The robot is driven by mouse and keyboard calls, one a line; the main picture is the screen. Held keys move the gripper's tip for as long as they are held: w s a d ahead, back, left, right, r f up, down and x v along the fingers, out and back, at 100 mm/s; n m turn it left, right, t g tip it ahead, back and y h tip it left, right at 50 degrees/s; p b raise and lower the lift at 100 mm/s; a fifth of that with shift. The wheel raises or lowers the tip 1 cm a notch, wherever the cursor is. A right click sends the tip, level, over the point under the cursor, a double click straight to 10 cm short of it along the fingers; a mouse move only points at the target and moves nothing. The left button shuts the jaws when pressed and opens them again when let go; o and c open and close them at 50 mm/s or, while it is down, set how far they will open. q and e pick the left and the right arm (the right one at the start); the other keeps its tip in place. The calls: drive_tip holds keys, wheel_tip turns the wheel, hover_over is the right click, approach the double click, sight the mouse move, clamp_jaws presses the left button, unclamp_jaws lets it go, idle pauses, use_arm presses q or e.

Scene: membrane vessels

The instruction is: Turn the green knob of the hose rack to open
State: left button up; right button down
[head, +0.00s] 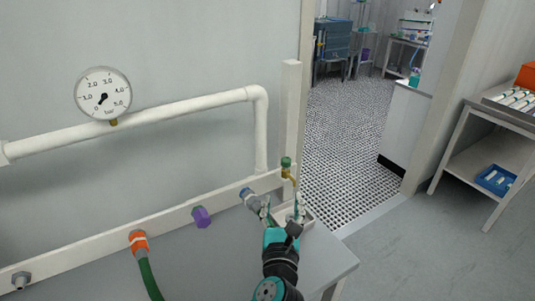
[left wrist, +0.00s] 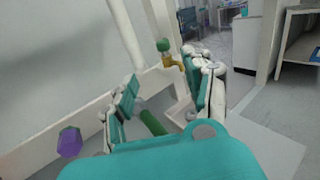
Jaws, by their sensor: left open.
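The green knob (head: 286,162) sits on top of a brass tap at the right end of the white rail of the hose rack (head: 165,222). In the left wrist view the green knob (left wrist: 163,45) is above the brass tap (left wrist: 173,62), beyond my fingertips. My left gripper (head: 282,208) is open, in front of and below the tap, and apart from the knob. Its two fingers show in the left wrist view (left wrist: 165,90), with nothing clearly held between them. My right gripper is in neither view.
A pressure gauge (head: 103,93) and white pipe are above. A doorway opens at right.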

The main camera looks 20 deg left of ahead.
sight(286, 164)
use_arm(q)
drive_tip(key=p+x, duration=0.1)
drive_tip(key=x, duration=0.7)
drive_tip(key=p+x, duration=0.1)
drive_tip(key=x, duration=0.8)
drive_tip(key=shift+w+d, duration=0.15)
drive_tip(key=shift+d, duration=0.05)
